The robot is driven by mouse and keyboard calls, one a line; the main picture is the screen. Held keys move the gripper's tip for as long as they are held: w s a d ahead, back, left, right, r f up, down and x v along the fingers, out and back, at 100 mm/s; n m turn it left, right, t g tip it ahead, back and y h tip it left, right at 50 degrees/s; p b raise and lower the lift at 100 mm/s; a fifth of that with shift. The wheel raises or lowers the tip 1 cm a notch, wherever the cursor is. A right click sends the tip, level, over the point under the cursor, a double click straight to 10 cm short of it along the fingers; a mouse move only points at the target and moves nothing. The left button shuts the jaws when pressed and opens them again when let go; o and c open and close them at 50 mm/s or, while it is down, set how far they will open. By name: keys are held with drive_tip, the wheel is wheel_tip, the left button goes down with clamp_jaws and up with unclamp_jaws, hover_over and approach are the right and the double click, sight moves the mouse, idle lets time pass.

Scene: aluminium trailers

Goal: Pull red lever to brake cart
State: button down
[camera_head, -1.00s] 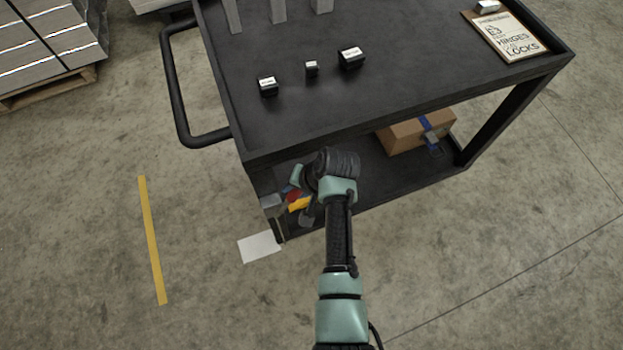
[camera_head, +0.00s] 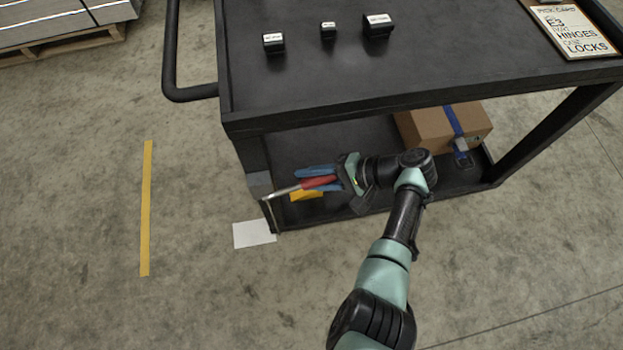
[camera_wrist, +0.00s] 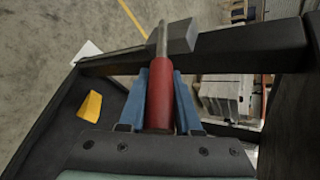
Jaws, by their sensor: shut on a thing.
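The red lever (camera_head: 318,183) is a red grip on a metal rod at the left end of the black cart (camera_head: 300,118). Its rod runs to a grey block (camera_head: 259,185) on the cart's corner post. My gripper (camera_head: 318,179) reaches in from the right, between the cart's two shelves, with its blue fingers on both sides of the red grip. In the wrist view the red lever (camera_wrist: 160,98) lies between the two blue fingers (camera_wrist: 160,95), and the gripper is shut on it. The grip's near end is close to my gripper's palm.
A yellow object (camera_head: 306,195) lies on the lower shelf beneath the lever. A cardboard box (camera_head: 420,128) with blue tape stands on that shelf at right. Small black boxes (camera_head: 377,25) stand on top. A white sheet (camera_head: 254,234) lies on the floor. The floor at left is open.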

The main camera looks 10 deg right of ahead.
drive_tip(key=shift+f, duration=0.15)
idle(0.3)
drive_tip(key=c, duration=0.9)
unclamp_jaws()
drive_tip(key=shift+d, duration=0.1)
drive_tip(key=v, duration=1.2)
drive_tip(key=shift+s+d+p, duration=0.15)
drive_tip(key=shift+d+p, duration=0.2)
drive_tip(key=shift+d, duration=0.05)
